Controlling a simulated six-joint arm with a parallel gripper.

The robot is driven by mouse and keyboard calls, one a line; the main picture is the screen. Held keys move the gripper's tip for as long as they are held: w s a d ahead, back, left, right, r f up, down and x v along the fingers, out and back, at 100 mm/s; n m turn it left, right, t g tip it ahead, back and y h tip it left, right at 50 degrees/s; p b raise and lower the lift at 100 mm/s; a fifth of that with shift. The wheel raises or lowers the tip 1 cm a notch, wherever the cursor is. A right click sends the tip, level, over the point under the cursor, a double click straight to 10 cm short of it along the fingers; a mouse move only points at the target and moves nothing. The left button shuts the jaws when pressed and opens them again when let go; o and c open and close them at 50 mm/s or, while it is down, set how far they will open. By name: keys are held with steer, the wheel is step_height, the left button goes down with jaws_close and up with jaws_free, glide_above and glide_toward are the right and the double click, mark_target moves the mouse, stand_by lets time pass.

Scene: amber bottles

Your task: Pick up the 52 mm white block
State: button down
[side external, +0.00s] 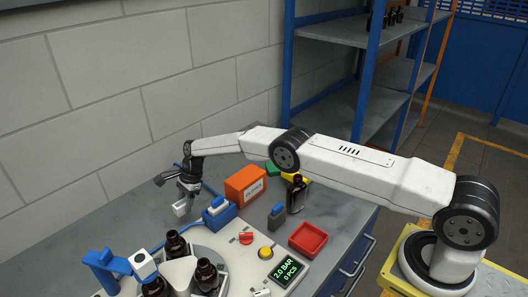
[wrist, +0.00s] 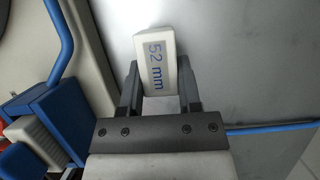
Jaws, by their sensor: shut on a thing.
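The white block (wrist: 155,50) carries a label reading "52 mm" in the wrist view. My gripper (wrist: 156,85) is shut on it, one dark finger on each side. The block sits slightly tilted between the fingers. In the side view my gripper (side external: 178,200) is at the left end of the bench, with the white block (side external: 180,209) showing under its fingers. I cannot tell whether the block touches the bench.
A blue block-like fixture (side external: 219,213) stands just right of my gripper. An orange box (side external: 246,183) is behind it. A red tray (side external: 307,238) and a dark bottle (side external: 297,195) are further right. Amber bottles (side external: 176,245) stand in front on a round station. A blue hose (wrist: 262,128) runs nearby.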

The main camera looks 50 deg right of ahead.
mark_target(185, 201)
steer(key=shift+r, duration=3.85)
steer(key=shift+d, duration=0.1)
